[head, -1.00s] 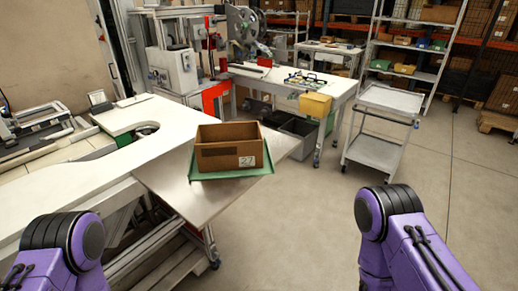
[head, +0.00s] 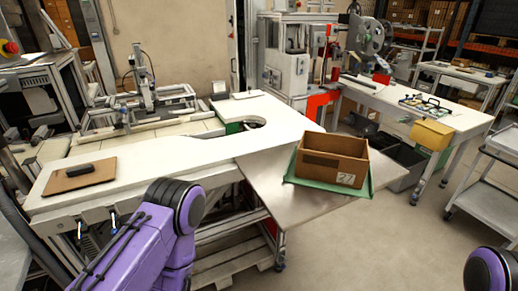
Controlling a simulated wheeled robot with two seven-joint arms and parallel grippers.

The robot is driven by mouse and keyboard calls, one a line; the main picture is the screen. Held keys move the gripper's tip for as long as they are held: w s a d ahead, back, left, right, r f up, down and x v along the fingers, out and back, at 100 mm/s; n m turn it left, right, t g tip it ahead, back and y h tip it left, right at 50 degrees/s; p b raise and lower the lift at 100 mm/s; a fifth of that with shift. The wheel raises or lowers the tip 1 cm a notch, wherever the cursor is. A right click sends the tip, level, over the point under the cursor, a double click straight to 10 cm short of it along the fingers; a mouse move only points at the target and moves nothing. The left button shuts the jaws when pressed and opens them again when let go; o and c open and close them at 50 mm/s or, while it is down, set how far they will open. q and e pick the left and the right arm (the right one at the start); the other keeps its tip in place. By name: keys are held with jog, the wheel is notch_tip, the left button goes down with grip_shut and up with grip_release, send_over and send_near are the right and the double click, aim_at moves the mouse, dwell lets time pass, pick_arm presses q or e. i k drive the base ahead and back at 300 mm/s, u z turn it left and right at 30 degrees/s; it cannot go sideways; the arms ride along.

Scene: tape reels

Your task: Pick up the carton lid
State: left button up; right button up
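A flat brown cardboard-like panel (head: 62,180) with a dark block or handle (head: 80,170) on top lies at the left end of the white worktop. It looks like the carton lid, though I cannot tell for certain. An open brown carton (head: 345,163) marked 27 sits on a green tray (head: 372,186) on the metal table extension, right of centre. My purple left arm shows at the lower middle left, close to the worktop's front edge. A small part of my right arm shows at the lower right corner. Neither gripper is in view.
The white worktop (head: 180,160) is bare between the panel and the carton, with a machine frame (head: 150,105) behind it. A grey cart (head: 490,185) stands at the right. A bench (head: 465,118) with a yellow bin (head: 431,134) is behind. The floor at right is open.

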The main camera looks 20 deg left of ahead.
aim_at(91, 173)
jog(key=u, duration=1.95)
jog(key=k, duration=0.5)
jog(key=u, duration=0.55)
jog(key=i, duration=0.55)
